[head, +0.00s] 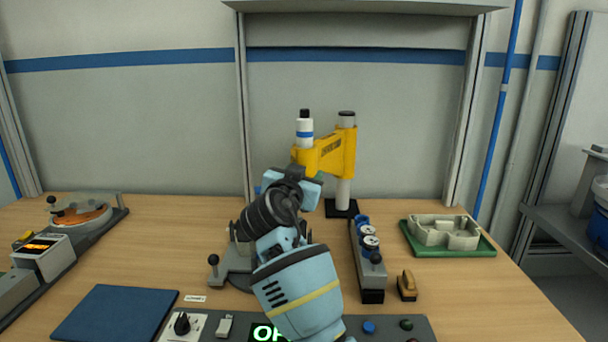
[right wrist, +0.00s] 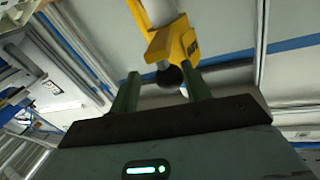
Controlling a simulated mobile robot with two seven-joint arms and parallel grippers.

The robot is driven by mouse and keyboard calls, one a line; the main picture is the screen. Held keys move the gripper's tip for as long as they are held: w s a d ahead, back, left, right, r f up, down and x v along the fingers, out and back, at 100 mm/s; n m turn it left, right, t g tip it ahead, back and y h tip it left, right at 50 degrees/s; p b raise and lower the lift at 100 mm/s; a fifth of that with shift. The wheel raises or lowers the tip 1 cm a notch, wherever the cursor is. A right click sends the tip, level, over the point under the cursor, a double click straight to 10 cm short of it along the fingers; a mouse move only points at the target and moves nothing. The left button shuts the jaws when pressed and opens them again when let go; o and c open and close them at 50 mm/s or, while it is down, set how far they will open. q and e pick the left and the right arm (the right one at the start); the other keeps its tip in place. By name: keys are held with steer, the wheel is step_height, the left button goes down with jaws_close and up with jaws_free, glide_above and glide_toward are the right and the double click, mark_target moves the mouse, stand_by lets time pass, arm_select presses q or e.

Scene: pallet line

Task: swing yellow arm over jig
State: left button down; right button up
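The yellow arm (head: 327,154) stands on a post with a black foot, at the back middle in the head view. A white spindle with a blue band and black top is at its left end. My right gripper (head: 291,177) is just below that end, largely hidden by its own wrist. In the right wrist view its green fingers (right wrist: 161,72) are apart, with the yellow arm (right wrist: 173,42) beyond and a dark round end between them in the picture. Contact cannot be told. A grey fixture (head: 236,266), perhaps the jig, is partly hidden by my right arm. My left gripper is out of view.
A grey rack (head: 365,258) with blue-and-white parts stands right of my arm. Beyond it are a brush (head: 407,286) and a green tray (head: 462,250) with a casting. A blue mat (head: 115,314) lies front left. A control panel (head: 412,326) lines the front edge.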

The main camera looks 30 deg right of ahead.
steer(key=b+v, duration=0.1)
steer(key=v, duration=0.6)
steer(key=shift+s+a, duration=0.25)
steer(key=shift+a, duration=0.05)
